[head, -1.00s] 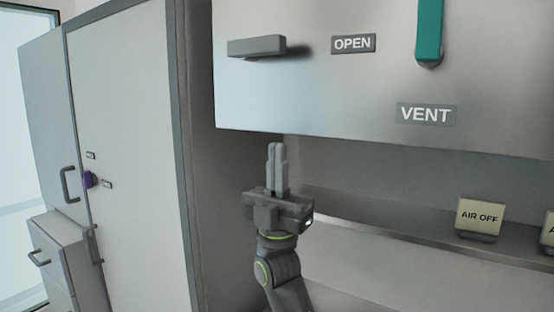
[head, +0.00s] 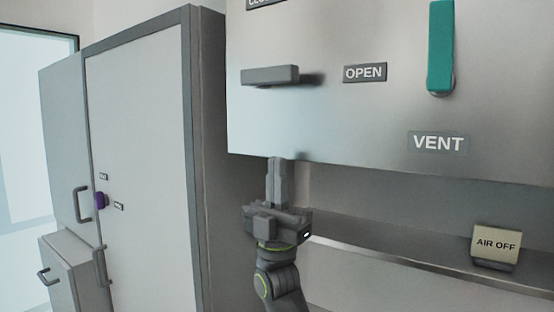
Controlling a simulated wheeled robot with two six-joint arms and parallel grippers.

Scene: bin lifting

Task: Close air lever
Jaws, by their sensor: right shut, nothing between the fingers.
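A grey lever (head: 270,76) lies horizontally on the metal panel (head: 310,125), to the left of the OPEN label (head: 365,73). I take it for the air lever, though no label in view names it. Another label, partly cut off at the top edge, sits above the lever. My right gripper (head: 276,162) points upward with its fingers together and empty. Its tips are at the panel's lower edge in the picture, below the lever and apart from it. My left gripper is out of view.
A teal lever (head: 440,48) hangs vertically above the VENT label (head: 438,143). A shelf (head: 400,262) under the panel holds an AIR OFF sign (head: 496,243).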

